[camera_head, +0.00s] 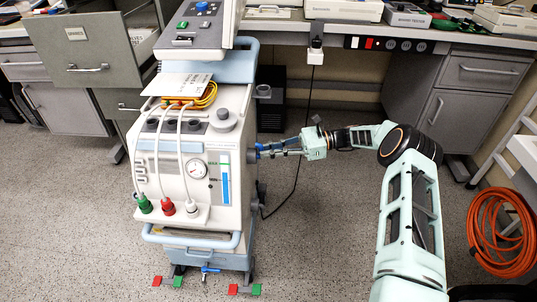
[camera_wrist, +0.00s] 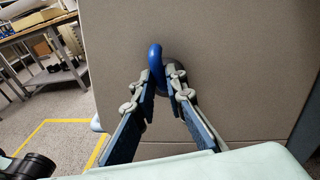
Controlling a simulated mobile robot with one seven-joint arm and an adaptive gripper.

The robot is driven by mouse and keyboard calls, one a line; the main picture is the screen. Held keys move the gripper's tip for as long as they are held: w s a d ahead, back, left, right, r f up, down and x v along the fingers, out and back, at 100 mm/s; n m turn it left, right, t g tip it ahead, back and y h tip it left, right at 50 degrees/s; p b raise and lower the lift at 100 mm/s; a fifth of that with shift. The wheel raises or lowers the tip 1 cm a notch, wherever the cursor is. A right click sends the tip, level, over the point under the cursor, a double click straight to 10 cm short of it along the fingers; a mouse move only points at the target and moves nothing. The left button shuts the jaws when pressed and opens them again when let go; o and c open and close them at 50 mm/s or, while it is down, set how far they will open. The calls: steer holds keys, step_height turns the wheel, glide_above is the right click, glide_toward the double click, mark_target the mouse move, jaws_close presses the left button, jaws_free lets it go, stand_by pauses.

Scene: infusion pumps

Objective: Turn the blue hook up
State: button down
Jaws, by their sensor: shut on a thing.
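In the head view my gripper (camera_head: 268,152) reaches in from the right to the machine's side, and the hook is small and mostly hidden by the fingers there.
A black cable (camera_head: 297,170) hangs from the bench and runs over the floor behind my gripper. An orange hose coil (camera_head: 502,232) hangs at the right. Grey drawers (camera_head: 85,65) stand at the back left.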

steer(key=shift+m, duration=0.3)
stand_by(0.4)
steer(key=c, duration=2)
jaws_free()
steer(key=shift+w, duration=0.1)
steer(key=shift+o, duration=0.2)
steer(key=shift+d, duration=0.15)
steer(key=w+d+r, duration=0.1)
steer(key=w+d, duration=0.1)
steer(key=d, duration=0.9)
steer(key=shift+d, duration=0.3)
steer(key=shift+r, duration=0.1)
